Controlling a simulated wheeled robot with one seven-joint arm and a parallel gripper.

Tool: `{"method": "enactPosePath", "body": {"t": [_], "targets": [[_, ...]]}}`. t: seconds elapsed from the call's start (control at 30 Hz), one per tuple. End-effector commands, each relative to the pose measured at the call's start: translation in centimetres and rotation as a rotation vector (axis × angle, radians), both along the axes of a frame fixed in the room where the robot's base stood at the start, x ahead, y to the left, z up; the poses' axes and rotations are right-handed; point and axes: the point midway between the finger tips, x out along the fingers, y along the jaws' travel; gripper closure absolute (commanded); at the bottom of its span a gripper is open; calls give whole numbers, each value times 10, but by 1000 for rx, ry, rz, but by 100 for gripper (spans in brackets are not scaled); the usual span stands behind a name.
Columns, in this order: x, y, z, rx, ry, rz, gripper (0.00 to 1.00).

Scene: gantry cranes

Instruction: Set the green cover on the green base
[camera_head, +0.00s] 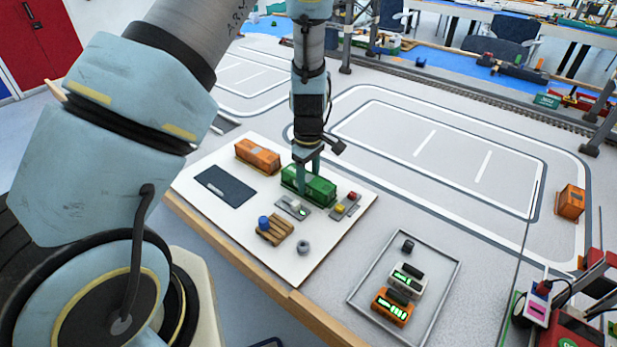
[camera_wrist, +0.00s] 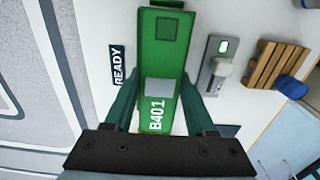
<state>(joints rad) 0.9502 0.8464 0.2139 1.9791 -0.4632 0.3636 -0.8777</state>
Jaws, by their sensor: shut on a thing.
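The green cover (camera_head: 310,188), a box-shaped container top, is on the white board in the head view. In the wrist view the green cover (camera_wrist: 160,55) carries the label "B401" and a grey patch on top. My gripper (camera_head: 307,172) comes down from above with its green fingers on both long sides of the cover. In the wrist view my gripper (camera_wrist: 160,85) is shut on it. I cannot make out the green base as a separate part; the cover and gripper hide what lies beneath. I cannot tell whether the cover rests on it or hangs just above.
An orange container (camera_head: 258,154) and a dark pad (camera_head: 225,186) are to the left. A grey switch box (camera_head: 292,206), a box with red and yellow buttons (camera_head: 345,206), a small pallet (camera_head: 275,230) and a grey ring (camera_head: 303,247) are close by. A tray (camera_head: 437,300) holds displays.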

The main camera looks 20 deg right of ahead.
Motion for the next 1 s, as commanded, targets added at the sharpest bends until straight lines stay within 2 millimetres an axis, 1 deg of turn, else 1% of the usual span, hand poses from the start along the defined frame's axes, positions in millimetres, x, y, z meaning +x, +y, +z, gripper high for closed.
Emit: {"method": "enactPosePath", "body": {"t": [0.17,0.3,0.33,0.5,0.6,0.83,0.97,1.0], "targets": [[0,0,0,-1,0,0,100],[0,0,-4,0,0,0,100],[0,0,-4,0,0,0,43],[0,0,-3,-1,0,0,24],[0,0,-3,-1,0,0,14],[0,0,-2,-1,0,0,14],[1,-1,5,-3,-3,-1,14],[1,-1,10,-3,-3,-1,14]]}}
